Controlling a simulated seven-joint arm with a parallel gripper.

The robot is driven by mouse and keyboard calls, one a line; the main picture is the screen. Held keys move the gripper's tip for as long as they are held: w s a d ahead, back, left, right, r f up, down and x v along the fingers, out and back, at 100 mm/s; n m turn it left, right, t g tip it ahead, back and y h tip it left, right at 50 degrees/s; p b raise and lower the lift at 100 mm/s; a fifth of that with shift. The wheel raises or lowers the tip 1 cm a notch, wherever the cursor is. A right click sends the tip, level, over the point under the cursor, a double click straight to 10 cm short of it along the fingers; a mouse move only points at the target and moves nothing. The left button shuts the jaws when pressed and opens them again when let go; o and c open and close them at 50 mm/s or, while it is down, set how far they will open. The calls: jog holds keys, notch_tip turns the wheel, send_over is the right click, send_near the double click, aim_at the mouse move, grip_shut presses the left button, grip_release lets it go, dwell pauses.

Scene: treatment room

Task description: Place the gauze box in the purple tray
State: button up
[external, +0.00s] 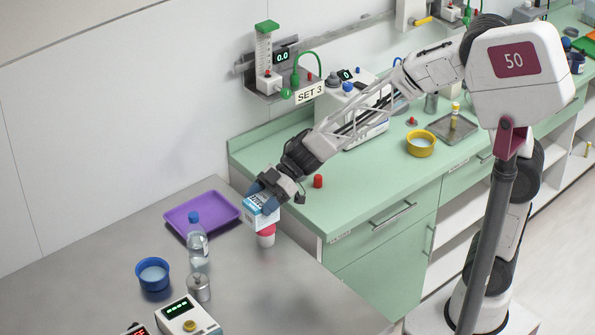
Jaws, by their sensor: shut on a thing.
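The gauze box (260,213) is a small white and blue printed box. My gripper (266,192) is shut on it and holds it above the grey table, just right of the purple tray. The purple tray (188,219) lies on the table near the wall, and its visible floor is empty.
The green counter (345,200) rises right of the grey table. A red cap (318,181) stands on it near my wrist.

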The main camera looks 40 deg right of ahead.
jog(key=w+a, duration=0.3)
jog(key=w, duration=1.1)
send_over(202, 218)
notch_tip(202, 218, down, 6)
jog(key=shift+f, duration=0.2)
notch_tip(202, 218, down, 6)
jog(key=shift+f, duration=0.15)
jog(key=shift+f, duration=1.85)
jog(key=shift+f, duration=0.15)
